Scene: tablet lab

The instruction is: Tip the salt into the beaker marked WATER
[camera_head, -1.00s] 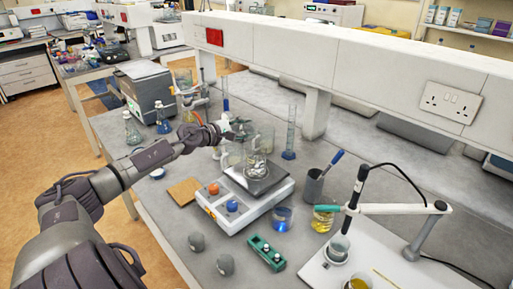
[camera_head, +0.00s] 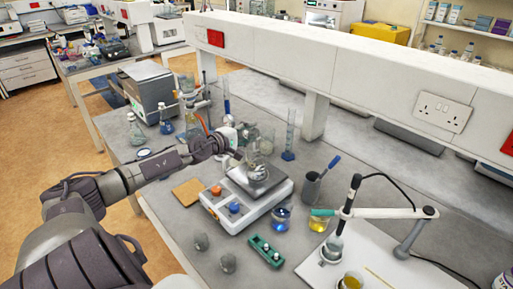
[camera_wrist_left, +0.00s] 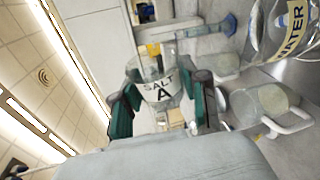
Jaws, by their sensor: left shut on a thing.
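In the left wrist view, a small clear container labelled SALT A (camera_wrist_left: 160,90) sits between the dark green fingers of my left gripper (camera_wrist_left: 160,104). The room appears turned sideways there, so the container is tipped well over. What is inside it is unclear. The glass beaker marked WATER (camera_wrist_left: 290,32) shows at the upper right, apart from the container. In the head view, a glass beaker (camera_head: 258,168) stands on the metal plate of a white device (camera_head: 249,208). My left gripper (camera_head: 232,145) is just left of that beaker's upper part. My right gripper is not in view.
Glassware stands close behind the left gripper, with a blue-based cylinder (camera_head: 290,135) to the right. A green rack (camera_head: 266,252), a beaker of blue liquid (camera_head: 281,218), a yellow one (camera_head: 318,221) and a probe arm (camera_head: 375,212) stand in front and right.

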